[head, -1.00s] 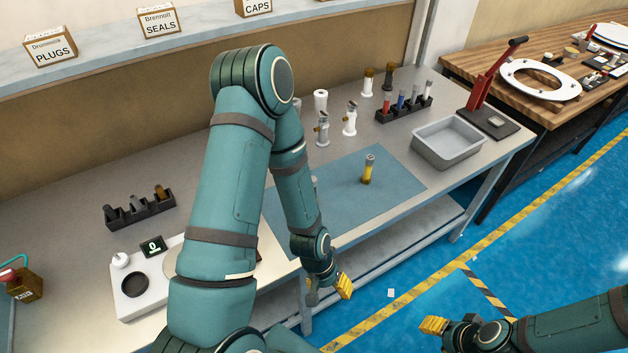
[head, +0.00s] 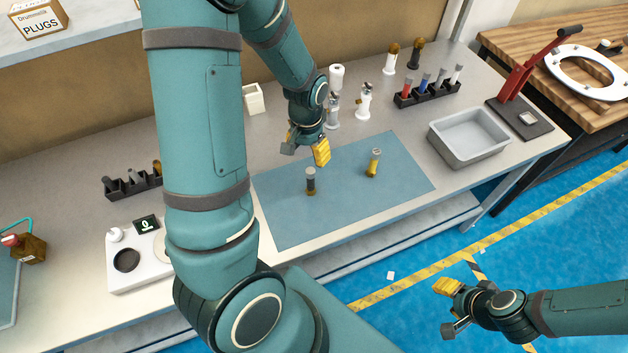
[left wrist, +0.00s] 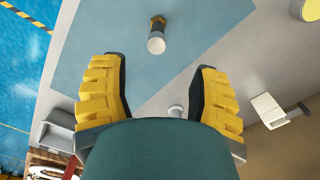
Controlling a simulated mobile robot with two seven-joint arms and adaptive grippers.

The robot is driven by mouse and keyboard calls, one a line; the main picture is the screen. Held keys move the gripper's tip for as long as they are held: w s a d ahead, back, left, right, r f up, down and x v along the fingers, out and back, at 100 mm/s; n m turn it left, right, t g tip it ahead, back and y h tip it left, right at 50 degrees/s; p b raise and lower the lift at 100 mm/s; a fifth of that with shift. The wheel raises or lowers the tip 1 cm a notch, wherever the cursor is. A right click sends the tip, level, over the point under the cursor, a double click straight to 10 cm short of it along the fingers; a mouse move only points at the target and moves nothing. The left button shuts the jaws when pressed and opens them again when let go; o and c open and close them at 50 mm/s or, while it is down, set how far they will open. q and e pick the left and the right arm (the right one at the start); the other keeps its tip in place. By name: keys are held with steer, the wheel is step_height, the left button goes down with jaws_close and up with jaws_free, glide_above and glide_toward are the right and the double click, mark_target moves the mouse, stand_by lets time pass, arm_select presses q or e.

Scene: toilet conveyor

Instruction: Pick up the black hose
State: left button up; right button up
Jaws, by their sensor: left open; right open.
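A dark, short cylindrical piece with a brass-coloured lower end and a pale top (head: 311,181) stands upright on the blue mat (head: 280,215); it looks like the black hose. It also shows in the left wrist view (left wrist: 157,40), beyond my fingertips and between their lines. My left gripper (head: 306,150) is open and empty above the mat's back edge, behind the dark piece and apart from it. Its two yellow-padded fingers are spread in the left wrist view (left wrist: 160,72). My right gripper (head: 449,308) is open and empty over the blue floor, away from the bench.
A similar amber piece (head: 374,163) stands on the mat to the right. White fittings (head: 364,102) stand behind it. A rack with coloured cylinders (head: 427,90), a grey tray (head: 468,136) and a red lever press (head: 530,75) are at the right. My left arm hides part of the bench.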

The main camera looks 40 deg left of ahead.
mark_target(311, 178)
arm_select(q)
steer(key=f, duration=1.1)
steer(key=shift+w+d+f, duration=0.2)
steer(key=shift+f, duration=0.1)
jaws_close()
